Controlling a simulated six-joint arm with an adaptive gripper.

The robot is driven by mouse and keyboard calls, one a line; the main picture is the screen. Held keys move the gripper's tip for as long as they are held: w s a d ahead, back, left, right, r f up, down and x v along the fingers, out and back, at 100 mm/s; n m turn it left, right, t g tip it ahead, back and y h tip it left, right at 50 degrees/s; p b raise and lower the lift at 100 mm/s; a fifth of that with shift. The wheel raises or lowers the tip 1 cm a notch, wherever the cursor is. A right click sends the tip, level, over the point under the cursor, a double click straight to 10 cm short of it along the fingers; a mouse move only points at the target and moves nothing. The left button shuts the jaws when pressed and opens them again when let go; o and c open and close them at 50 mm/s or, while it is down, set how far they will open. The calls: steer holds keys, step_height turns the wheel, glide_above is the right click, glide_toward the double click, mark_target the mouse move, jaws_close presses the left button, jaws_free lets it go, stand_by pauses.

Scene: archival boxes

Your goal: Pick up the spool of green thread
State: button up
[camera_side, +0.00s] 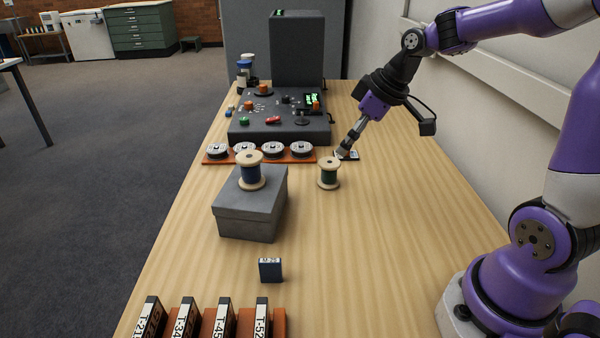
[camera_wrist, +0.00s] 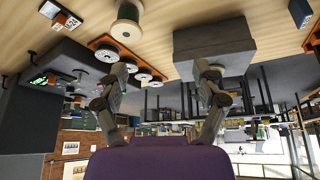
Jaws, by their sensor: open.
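The spool of green thread (camera_side: 329,174) stands upright on the wooden table, right of the grey box. It has pale wooden ends. In the wrist view, which is upside down, the spool (camera_wrist: 128,14) is at the top, left of centre. My gripper (camera_side: 343,152) is just behind and slightly right of the spool in the side view, with its fingers pointing down and left. In the wrist view my gripper's (camera_wrist: 163,66) two fingers are spread apart with nothing between them. The spool is not between the fingers.
A spool of blue thread (camera_side: 249,172) stands on the lidded grey box (camera_side: 250,218). An orange rack of reels (camera_side: 212,159) and a dark control panel (camera_side: 277,127) lie behind. A small dark box (camera_side: 270,270) and a rack of labelled boxes (camera_side: 279,322) are in front.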

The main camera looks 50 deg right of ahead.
steer(key=y, duration=0.1)
glide_toward(336, 163)
step_height(336, 163, down, 2)
steer(key=shift+n+t, duration=0.3)
steer(key=shift+n, duration=0.2)
steer(key=x, duration=0.5)
steer(key=shift+w+a, duration=0.25)
steer(key=shift+w, duration=0.1)
steer(key=x, duration=0.5)
steer(key=shift+w+f, duration=0.15)
steer(key=shift+f, duration=0.2)
steer(key=c, duration=1)
